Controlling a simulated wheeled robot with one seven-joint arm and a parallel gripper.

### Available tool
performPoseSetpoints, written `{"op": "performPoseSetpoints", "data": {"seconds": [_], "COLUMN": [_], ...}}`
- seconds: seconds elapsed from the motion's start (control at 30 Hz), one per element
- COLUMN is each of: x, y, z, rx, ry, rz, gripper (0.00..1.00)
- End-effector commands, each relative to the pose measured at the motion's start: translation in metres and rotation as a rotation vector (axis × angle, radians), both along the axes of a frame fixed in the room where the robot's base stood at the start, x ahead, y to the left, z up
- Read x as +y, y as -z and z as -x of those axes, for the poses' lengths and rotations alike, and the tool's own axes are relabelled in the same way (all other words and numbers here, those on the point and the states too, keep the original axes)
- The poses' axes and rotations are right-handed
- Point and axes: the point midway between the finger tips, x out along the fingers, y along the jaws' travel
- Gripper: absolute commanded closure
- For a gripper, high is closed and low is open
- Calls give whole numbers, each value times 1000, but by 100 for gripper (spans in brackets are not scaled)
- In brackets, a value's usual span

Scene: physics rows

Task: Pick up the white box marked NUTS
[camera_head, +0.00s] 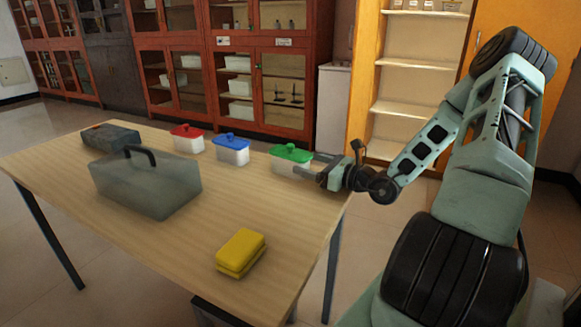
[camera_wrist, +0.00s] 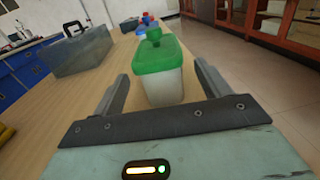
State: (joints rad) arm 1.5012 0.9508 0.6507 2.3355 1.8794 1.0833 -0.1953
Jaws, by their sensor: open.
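Three white boxes with lids stand in a row along the table's far side: one red-lidded (camera_head: 188,143), one blue-lidded (camera_head: 232,155), one green-lidded (camera_head: 287,166). No NUTS marking is legible on any of them, so I cannot tell which is the marked one. My gripper (camera_head: 308,163) is open at the right end of the green-lidded box. In the wrist view, that box (camera_wrist: 160,85) stands upright ahead, between the two spread fingers (camera_wrist: 161,76). The fingers flank its near end, with gaps showing; they are not closed on it.
The wooden table (camera_head: 150,235) also carries a large grey-green case (camera_head: 145,188) with a dark handle, a smaller grey toolbox (camera_head: 110,137) and a yellow block (camera_head: 240,252) at the front. Bare tabletop lies between them. Cabinets (camera_head: 240,75) stand behind.

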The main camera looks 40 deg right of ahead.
Motion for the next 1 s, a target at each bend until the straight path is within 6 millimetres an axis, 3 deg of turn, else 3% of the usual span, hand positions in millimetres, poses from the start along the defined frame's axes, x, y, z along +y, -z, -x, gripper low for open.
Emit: {"op": "performPoseSetpoints", "data": {"seconds": [0.4, 0.67, 0.7, 0.97, 1.0], "x": [13, 13, 13, 13, 13], "y": [1, 0, 0, 0, 0], "z": [-52, -55, -55, -55, -55], "rx": [-1, 0, 0, 0, 1], "ry": [-2, -1, -1, -1, -1], "rz": [-1, -1, -1, 0, 0], "gripper": [24, 24, 27, 99, 100]}}
